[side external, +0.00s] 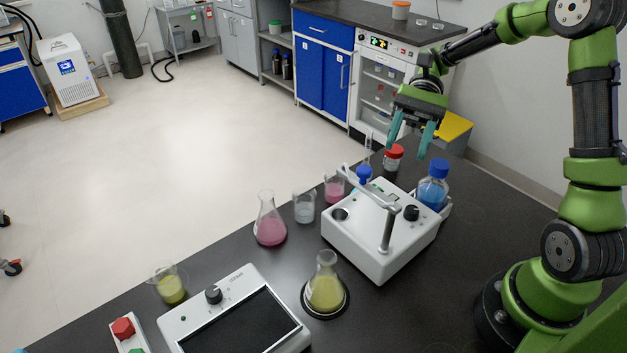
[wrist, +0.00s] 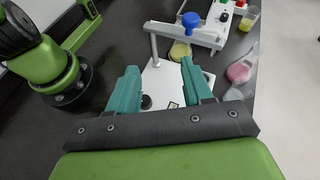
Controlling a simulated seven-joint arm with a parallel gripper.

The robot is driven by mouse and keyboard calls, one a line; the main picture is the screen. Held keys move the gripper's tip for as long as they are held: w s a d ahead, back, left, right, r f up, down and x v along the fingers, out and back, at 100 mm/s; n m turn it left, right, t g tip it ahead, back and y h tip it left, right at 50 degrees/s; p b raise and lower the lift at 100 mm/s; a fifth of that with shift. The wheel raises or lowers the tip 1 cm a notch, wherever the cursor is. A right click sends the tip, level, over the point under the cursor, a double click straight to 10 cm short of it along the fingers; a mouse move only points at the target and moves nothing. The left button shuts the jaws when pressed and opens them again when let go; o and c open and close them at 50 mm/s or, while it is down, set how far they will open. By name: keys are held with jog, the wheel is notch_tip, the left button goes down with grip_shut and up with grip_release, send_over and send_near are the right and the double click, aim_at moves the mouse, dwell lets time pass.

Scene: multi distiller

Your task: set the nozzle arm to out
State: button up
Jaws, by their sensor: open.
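The white distiller box (side external: 378,240) stands on the black bench. Its grey nozzle arm (side external: 378,192) sits on an upright post (side external: 387,232) and runs back-left above the box top, with a blue knob (side external: 364,174) on it. In the wrist view the nozzle arm (wrist: 178,33) and blue knob (wrist: 190,20) lie beyond the fingertips. My gripper (side external: 407,150) is open and empty, above and behind the box, apart from the nozzle arm; its teal fingers also show in the wrist view (wrist: 158,66).
A blue-capped bottle (side external: 433,184) stands at the box's right and a red-capped jar (side external: 393,157) behind it. A yellow flask (side external: 325,286) sits on a round black plate in front. Pink flask (side external: 269,222) and beakers (side external: 304,207) stand left. A screen console (side external: 236,316) is front left.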

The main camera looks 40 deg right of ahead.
aim_at(368, 166)
jog(key=w+d+m+t+y, duration=0.1)
jog(key=w+d+m+y, duration=0.2)
jog(key=w+d+y, duration=0.15)
jog(key=shift+y, duration=0.45)
jog(key=x, duration=1.7)
jog(key=shift+s+f, duration=0.2)
jog(key=shift+f, duration=0.2)
jog(key=shift+d, duration=0.1)
grip_shut()
